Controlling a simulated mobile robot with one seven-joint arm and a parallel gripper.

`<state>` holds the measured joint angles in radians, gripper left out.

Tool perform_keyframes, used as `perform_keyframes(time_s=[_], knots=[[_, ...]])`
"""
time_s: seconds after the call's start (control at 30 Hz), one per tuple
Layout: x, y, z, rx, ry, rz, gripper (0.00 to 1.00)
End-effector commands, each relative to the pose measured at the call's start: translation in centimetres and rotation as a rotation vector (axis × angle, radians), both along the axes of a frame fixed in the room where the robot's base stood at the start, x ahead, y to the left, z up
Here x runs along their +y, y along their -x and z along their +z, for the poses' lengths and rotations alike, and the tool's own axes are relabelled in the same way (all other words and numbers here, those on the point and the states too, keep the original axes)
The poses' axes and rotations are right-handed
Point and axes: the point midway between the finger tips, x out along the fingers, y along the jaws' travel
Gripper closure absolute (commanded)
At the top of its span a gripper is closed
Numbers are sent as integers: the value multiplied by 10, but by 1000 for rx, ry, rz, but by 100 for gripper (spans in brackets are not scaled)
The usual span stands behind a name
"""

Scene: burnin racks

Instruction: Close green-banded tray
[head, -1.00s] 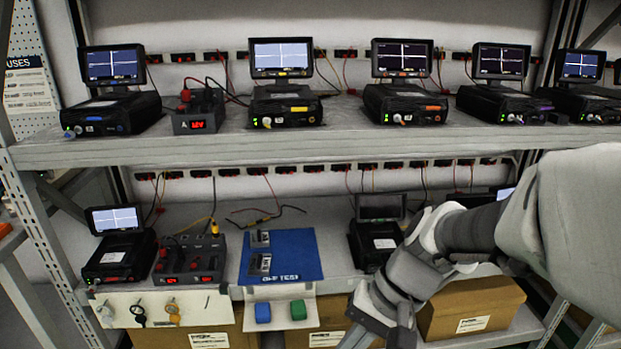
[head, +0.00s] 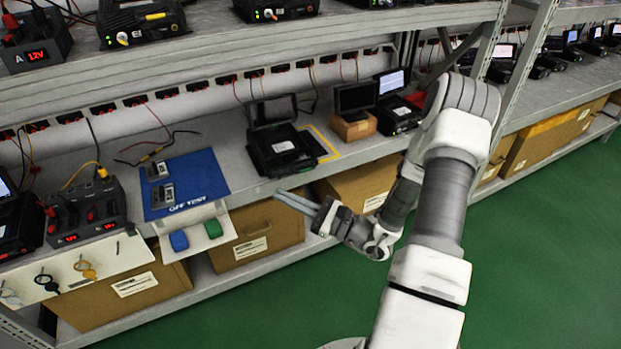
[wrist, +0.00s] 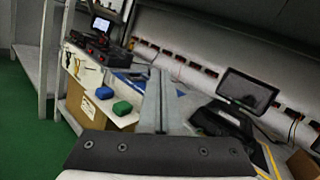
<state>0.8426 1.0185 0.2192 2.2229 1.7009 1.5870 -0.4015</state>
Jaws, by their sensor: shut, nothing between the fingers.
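No green band can be made out on any tray in these frames. A black unit with a dark screen and a white label (head: 283,150) sits on the lower shelf; it also shows in the wrist view (wrist: 222,120). In the wrist view my gripper's fingers (wrist: 157,75) lie together, between the coloured blocks and the black unit. Whether the unit has an open tray cannot be told.
A blue mat (head: 186,183) lies left on the lower shelf. Below it a blue block (head: 179,241) and a green block (head: 213,229) sit on a white ledge. A small screen on a cardboard box (head: 353,127) stands right of the unit. Green floor (head: 540,250) is clear at right.

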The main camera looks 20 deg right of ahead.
Motion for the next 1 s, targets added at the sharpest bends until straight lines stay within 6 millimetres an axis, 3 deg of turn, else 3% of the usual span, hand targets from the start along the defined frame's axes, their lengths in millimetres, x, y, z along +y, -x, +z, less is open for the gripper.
perform_keyframes(time_s=[0.1,0.2,0.43,0.67,1.0], knots=[[-43,-4,-38,38,-112,-214,100],[-74,-2,-66,62,-178,-373,100],[-114,11,-110,105,-257,-604,100],[-121,2,-117,112,-266,-647,100],[-119,-65,-105,109,-264,-642,100]])
